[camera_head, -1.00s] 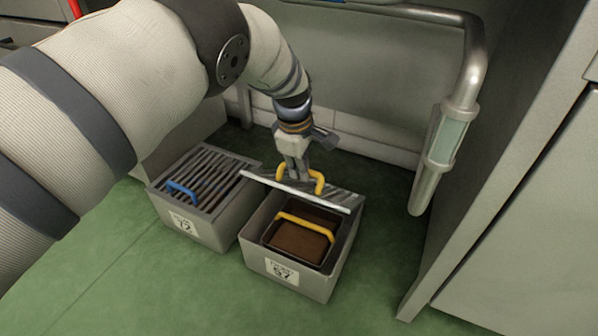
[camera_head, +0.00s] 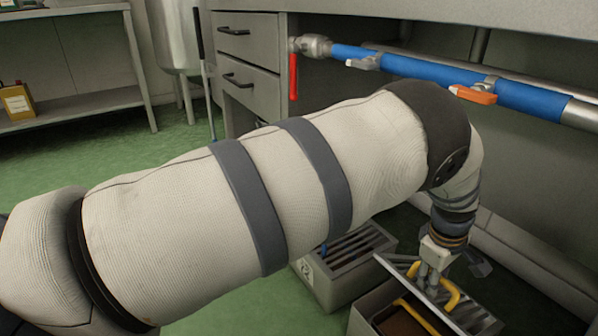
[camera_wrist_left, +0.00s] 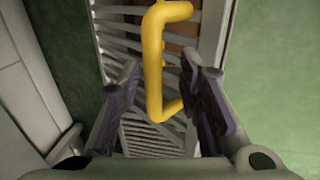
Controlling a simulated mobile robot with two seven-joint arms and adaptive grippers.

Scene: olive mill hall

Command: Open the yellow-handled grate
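The yellow-handled grate (camera_head: 476,316) lies over the back part of a grey box (camera_head: 362,318), which is partly open at the front. Its yellow handle (camera_head: 453,296) stands up by my left gripper (camera_head: 431,284). In the left wrist view the yellow handle (camera_wrist_left: 153,62) lies between my two fingers (camera_wrist_left: 158,82), with a gap on each side, so the gripper looks open around it. The grate's bars (camera_wrist_left: 122,30) show behind. Inside the box is a brown-filled basket with its own yellow handle (camera_head: 414,316), cut off by the frame edge. My right gripper is out of view.
A neighbouring box with a slatted grate (camera_head: 350,250) stands to the left, partly behind my left arm. A blue pipe (camera_head: 420,72) with red (camera_head: 293,76) and orange (camera_head: 473,95) valve levers runs above. Drawers (camera_head: 248,40) and a shelf (camera_head: 70,110) stand behind. Green floor is clear at left.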

